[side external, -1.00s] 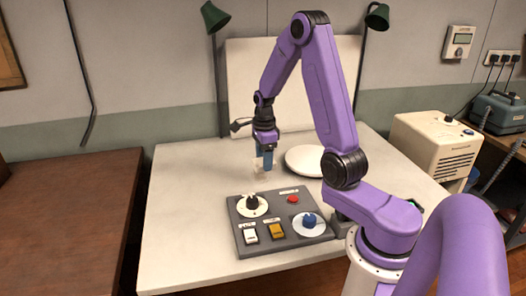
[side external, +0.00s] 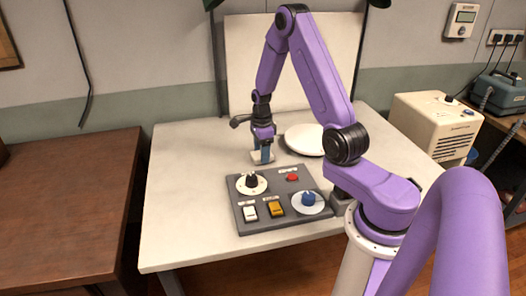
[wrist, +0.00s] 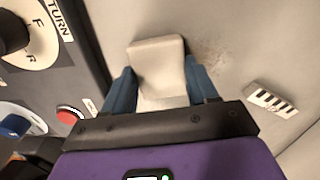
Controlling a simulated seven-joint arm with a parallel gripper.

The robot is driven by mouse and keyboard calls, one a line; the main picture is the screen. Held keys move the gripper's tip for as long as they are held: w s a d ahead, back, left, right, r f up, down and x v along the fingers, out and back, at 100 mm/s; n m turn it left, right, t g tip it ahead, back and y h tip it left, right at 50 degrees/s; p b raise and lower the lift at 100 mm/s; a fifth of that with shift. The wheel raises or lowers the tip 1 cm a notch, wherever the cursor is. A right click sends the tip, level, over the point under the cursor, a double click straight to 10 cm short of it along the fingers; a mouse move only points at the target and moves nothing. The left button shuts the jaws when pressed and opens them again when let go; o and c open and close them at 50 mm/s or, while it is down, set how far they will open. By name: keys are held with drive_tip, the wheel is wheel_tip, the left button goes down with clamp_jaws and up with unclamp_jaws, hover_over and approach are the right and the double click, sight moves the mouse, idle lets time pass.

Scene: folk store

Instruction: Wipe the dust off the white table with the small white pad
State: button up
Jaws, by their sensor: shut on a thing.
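The small white pad (wrist: 158,65) sits between the two blue fingers of my gripper (wrist: 162,90) in the wrist view. The fingers are shut on its sides. In the side view my gripper (side external: 263,157) points down at the white table (side external: 190,190), just behind the control panel, with the pad (side external: 258,158) low at its fingertips. I cannot tell whether the pad touches the table. A faint brownish dust patch (wrist: 208,55) lies on the table just right of the pad in the wrist view.
A grey control panel (side external: 278,222) with knobs and switches stands close in front of my gripper. A white round plate (side external: 305,140) lies behind and right. The table's left side is clear.

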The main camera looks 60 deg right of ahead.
drive_tip(key=shift+w+d+f, duration=0.1)
drive_tip(key=shift+w+d, duration=3)
drive_tip(key=shift+s+a, duration=3.9)
drive_tip(key=shift+w+d, duration=2.1)
drive_tip(key=shift+w, duration=0.1)
drive_tip(key=shift+w+d, duration=1.7)
drive_tip(key=shift+a, duration=0.1)
drive_tip(key=shift+s+a, duration=3.6)
drive_tip(key=shift+s, duration=0.1)
drive_tip(key=shift+r, duration=4.05)
drive_tip(key=shift+s, duration=0.1)
